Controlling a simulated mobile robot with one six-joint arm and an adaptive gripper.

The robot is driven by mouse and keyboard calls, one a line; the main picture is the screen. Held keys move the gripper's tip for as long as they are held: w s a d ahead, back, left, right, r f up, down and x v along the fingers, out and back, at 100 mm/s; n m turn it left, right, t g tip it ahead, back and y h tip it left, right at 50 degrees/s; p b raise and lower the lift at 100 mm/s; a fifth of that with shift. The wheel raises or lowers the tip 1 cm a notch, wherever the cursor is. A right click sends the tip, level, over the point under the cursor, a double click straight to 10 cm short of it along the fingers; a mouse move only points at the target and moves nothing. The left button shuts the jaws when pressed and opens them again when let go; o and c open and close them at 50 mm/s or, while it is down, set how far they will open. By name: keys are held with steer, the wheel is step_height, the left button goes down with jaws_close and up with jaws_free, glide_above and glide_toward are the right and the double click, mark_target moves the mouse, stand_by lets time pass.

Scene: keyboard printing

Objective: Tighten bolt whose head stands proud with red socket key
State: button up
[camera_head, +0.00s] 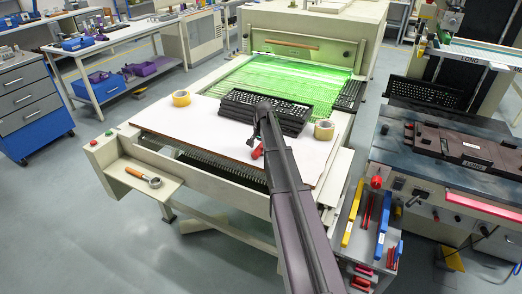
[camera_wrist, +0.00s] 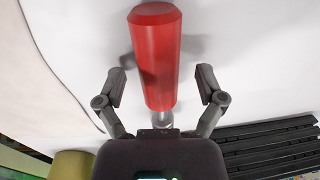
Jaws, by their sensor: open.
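A red tool (camera_head: 257,152), which looks like the red socket key, is on the white board in front of the stacked keyboards. In the wrist view its red faceted handle (camera_wrist: 155,60) fills the middle, with a short metal shaft at its lower end. My gripper (camera_head: 252,140) is at the tool. In the wrist view my gripper (camera_wrist: 160,76) is open, one finger on each side of the handle, with gaps showing on both sides. The tool's far working end is hidden by my gripper body. I cannot make out a proud bolt head in either view.
The white board (camera_head: 180,125) carries two yellow tape rolls (camera_head: 181,98) (camera_head: 324,130) and black keyboards (camera_head: 270,112). An orange-handled tool (camera_head: 145,178) lies on the left shelf. A tool rack (camera_head: 350,235) with coloured tools stands at right. Floor at lower left is clear.

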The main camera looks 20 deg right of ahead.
mark_target(259, 146)
stand_by(0.3)
jaws_close()
steer(key=shift+r, duration=0.2)
step_height(259, 146, up, 3)
steer(key=p, duration=0.3)
steer(key=s+d, duration=0.2)
steer(key=s, duration=0.2)
steer(key=s+d+r+p, duration=0.1)
steer(key=s+d, duration=0.2)
steer(key=s, duration=0.2)
steer(key=s+d+p, duration=0.1)
steer(key=s+d, duration=0.1)
steer(key=s, duration=0.3)
steer(key=shift+d+r, duration=0.3)
steer(key=shift+r, duration=0.05)
steer(key=c, duration=0.8)
jaws_free()
steer(key=shift+c, duration=0.2)
jaws_close()
